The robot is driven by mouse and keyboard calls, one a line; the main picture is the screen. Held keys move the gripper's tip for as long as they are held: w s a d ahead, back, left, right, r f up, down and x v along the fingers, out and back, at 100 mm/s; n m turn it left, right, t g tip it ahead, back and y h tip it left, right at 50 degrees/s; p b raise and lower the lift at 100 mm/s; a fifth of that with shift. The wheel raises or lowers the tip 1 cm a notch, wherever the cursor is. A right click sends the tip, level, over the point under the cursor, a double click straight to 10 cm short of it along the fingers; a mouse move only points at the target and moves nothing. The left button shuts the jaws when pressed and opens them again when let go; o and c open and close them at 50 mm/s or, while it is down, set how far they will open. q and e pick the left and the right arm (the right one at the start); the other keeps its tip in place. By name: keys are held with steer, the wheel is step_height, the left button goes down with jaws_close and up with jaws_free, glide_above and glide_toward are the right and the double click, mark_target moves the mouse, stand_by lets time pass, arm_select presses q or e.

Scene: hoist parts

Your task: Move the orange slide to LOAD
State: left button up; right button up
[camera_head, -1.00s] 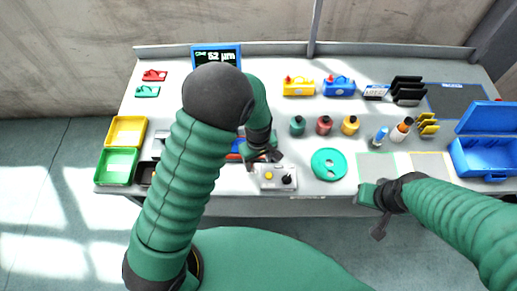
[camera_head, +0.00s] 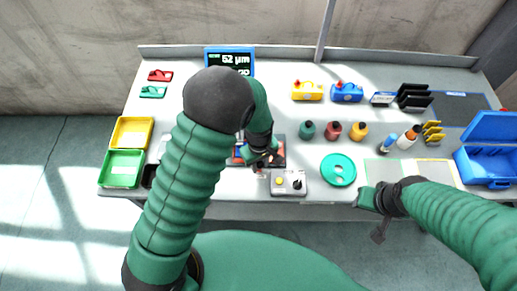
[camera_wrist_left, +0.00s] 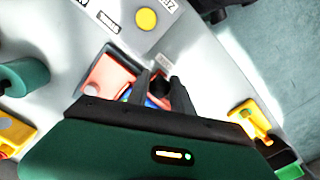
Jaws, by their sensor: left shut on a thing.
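A dark fixture (camera_head: 280,148) with orange-red and blue parts lies on the bench, partly hidden by my left arm. In the left wrist view an orange-red piece (camera_wrist_left: 104,78), which looks like the orange slide, shows just beyond the fingers, with more orange and blue between them. My left gripper (camera_head: 258,162) is down at the fixture and shut on a part there, apparently the slide; its fingers also show in the left wrist view (camera_wrist_left: 160,85). The LOAD mark cannot be read. My right gripper (camera_head: 380,228) hangs at the bench's front edge, its jaws unclear.
A green round part (camera_head: 338,170) and several bottles (camera_head: 332,132) stand to the right. Yellow (camera_head: 131,132) and green (camera_head: 121,170) bins stand left.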

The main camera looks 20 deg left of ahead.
arm_select(q)
steer(key=shift+w+a, duration=0.2)
steer(key=shift+w, duration=0.05)
steer(key=shift+o, duration=0.2)
steer(key=shift+d, duration=0.3)
steer(key=s+a, duration=0.2)
steer(key=a, duration=0.4)
steer(key=s+a, duration=0.2)
steer(key=a, duration=0.5)
steer(key=s+a, duration=0.1)
steer(key=a, duration=0.5)
steer(key=shift+s+a+b, duration=0.3)
steer(key=shift+s+b, duration=0.05)
steer(key=shift+s, duration=0.05)
steer(key=shift+c, duration=0.2)
arm_select(e)
steer(key=shift+w+d+f, duration=0.15)
steer(key=shift+d+f, duration=0.05)
steer(key=shift+f, duration=0.15)
arm_select(q)
steer(key=o, duration=1)
steer(key=shift+d, duration=0.1)
steer(key=shift+c, duration=0.2)
steer(key=shift+w, duration=0.1)
